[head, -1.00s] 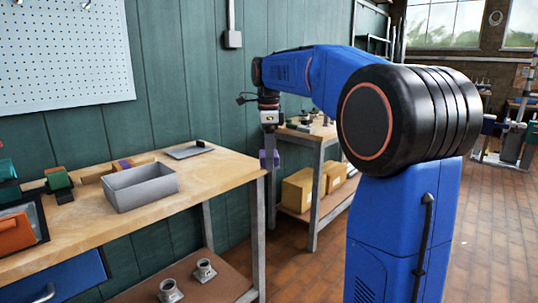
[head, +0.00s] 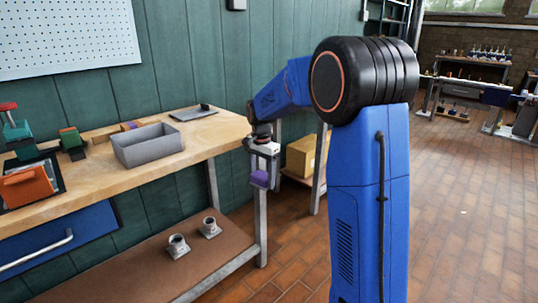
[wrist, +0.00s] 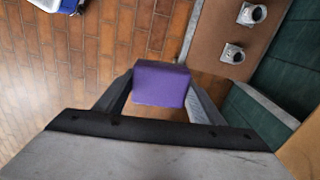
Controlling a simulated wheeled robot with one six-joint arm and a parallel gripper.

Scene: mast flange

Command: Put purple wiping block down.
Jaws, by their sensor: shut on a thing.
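The purple wiping block (head: 260,179) is held at the end of my arm in the head view, off the right end of the workbench and below the level of its top. My gripper (head: 264,172) is shut on it. In the wrist view the purple block (wrist: 160,87) sits between the two fingers of my gripper (wrist: 160,92), with brick floor beneath it. Its far side is hidden from the wrist camera.
The wooden workbench (head: 205,142) holds a grey open bin (head: 148,148), a dark flat plate (head: 193,113) and coloured blocks at left. Two metal flange pieces (head: 178,246) stand on the lower shelf (head: 150,265). A cardboard box (head: 301,155) is behind my arm.

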